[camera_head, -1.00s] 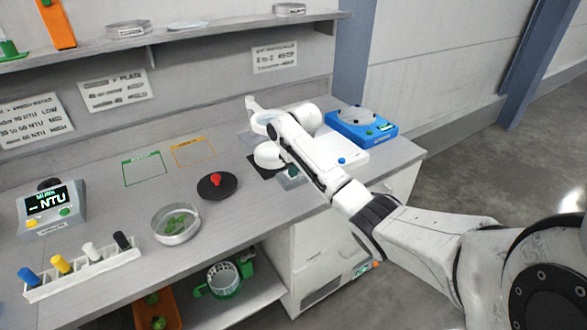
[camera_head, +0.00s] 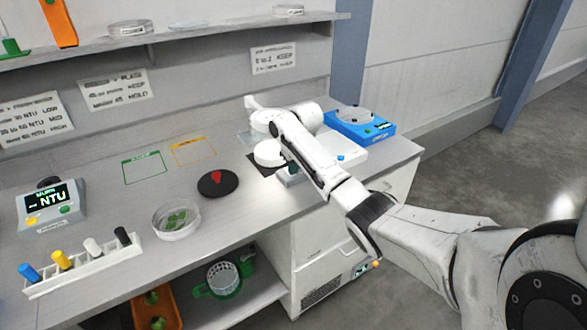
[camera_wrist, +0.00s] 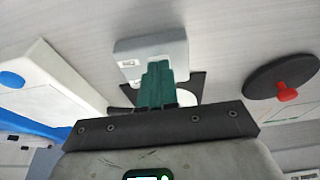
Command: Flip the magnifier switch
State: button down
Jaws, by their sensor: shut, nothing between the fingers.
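The magnifier's round white head (camera_head: 268,153) sits over a dark square mat on the counter, partly behind my arm. A small light-grey box (camera_wrist: 172,48), which looks like the switch box, lies in front of the mat; it also shows in the head view (camera_head: 289,180). My gripper (camera_wrist: 158,66) has its dark green fingers together and empty, over the box's near edge. The fingers hide part of the box, including any rocker, so I cannot tell the switch's position or whether they touch it. In the head view my gripper (camera_head: 292,168) is just above the box.
A black disc (camera_head: 228,184) with a red knob is left of the box. A white device (camera_head: 348,152) with a blue button and a blue instrument (camera_head: 374,131) stand to the right. A petri dish (camera_head: 176,228) with leaves and a vial rack (camera_head: 85,270) are at front left.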

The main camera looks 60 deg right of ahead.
jog(key=shift+w+d+r, duration=0.25)
jog(key=shift+w+r, duration=0.05)
jog(key=shift+w, duration=0.2)
jog(key=shift+r+p, duration=0.35)
jog(key=shift+r, duration=0.2)
jog(key=p+v, duration=0.3)
jog(key=shift+w+r, duration=0.25)
jog(key=shift+r, duration=0.1)
jog(key=s+a+b+v, duration=0.1)
jog(key=s+b+v, duration=0.1)
jog(key=v, duration=0.7)
jog(key=shift+f, duration=0.2)
